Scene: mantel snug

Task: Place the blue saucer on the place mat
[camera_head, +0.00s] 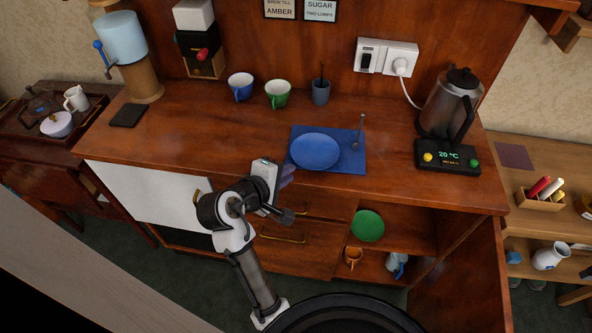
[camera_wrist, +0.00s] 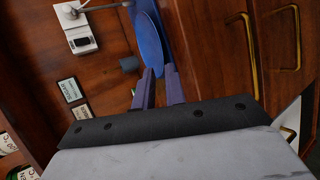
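The blue saucer (camera_head: 315,151) lies flat on the blue place mat (camera_head: 352,166) on the wooden counter, left of the mat's middle. The saucer also shows in the wrist view (camera_wrist: 151,42), its near rim at the gap between my fingertips. The mat shows there as a blue strip (camera_wrist: 166,22) beside it. My gripper (camera_head: 289,174) is at the counter's front edge, just off the mat's front left corner. In the wrist view my gripper (camera_wrist: 160,76) has its fingers apart. Whether a finger touches the rim is hard to tell.
A blue mug (camera_head: 240,86), a green mug (camera_head: 278,93) and a grey cup (camera_head: 321,92) stand behind. A kettle (camera_head: 450,104) is at the right. Below, an open cabinet holds a green saucer (camera_head: 367,225) and an orange mug (camera_head: 353,257).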

